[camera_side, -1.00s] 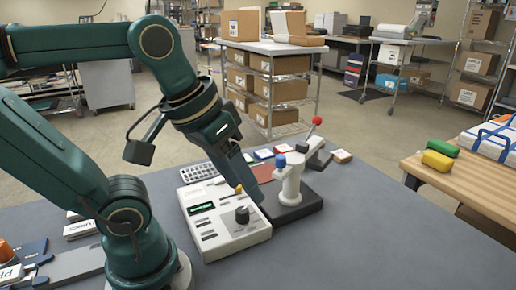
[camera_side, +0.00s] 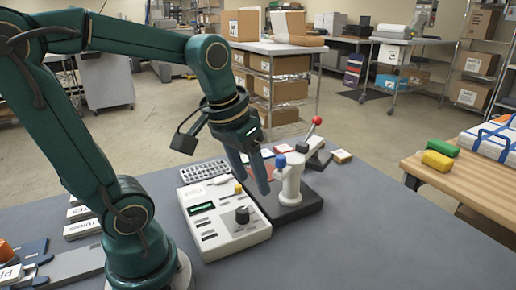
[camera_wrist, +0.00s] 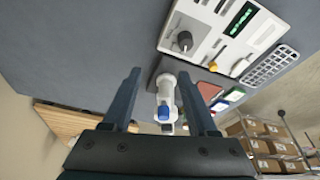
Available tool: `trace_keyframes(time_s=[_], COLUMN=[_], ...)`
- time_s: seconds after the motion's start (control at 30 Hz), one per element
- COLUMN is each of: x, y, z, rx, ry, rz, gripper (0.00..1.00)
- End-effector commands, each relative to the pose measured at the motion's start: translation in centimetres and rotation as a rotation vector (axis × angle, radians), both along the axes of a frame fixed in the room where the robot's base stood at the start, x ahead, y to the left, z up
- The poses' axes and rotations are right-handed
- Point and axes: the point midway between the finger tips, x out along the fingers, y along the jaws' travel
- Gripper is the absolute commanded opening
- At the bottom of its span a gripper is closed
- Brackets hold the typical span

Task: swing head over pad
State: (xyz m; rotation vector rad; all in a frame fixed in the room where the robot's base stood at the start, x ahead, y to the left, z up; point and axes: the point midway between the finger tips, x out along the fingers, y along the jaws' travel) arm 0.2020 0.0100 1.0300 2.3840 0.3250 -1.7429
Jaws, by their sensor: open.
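A white post-like head (camera_side: 288,186) with a blue cap (camera_side: 281,160) stands on a dark base (camera_side: 300,206). A lever with a red ball (camera_side: 316,120) rises behind it. A flat reddish pad (camera_side: 270,171) lies behind and left of the post, partly hidden by my gripper. My gripper (camera_side: 254,184) points down just left of the post, with its fingers apart. In the wrist view my gripper (camera_wrist: 160,73) is open, and the white head (camera_wrist: 166,90) shows between the fingers. I cannot tell whether they touch it. The reddish pad also shows there (camera_wrist: 208,91).
A white control box (camera_side: 222,215) with a dark knob and green display stands left of the base. A grey keypad (camera_side: 204,170) lies behind it. Small coloured blocks lie along the table's back edge. The grey table's front right is clear.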

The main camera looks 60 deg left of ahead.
Motion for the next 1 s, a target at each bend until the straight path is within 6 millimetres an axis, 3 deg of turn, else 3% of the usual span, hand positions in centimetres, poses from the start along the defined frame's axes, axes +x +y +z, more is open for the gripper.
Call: trace_keyframes(time_s=[0.4,1.0], x=[2.5,3.8], y=[5.1,13.6], z=[-1.5,-5.5], rx=[-0.051,-0.148], ry=[0.130,0.265], rz=[0.208,0.498], gripper=[0.59,0.59])
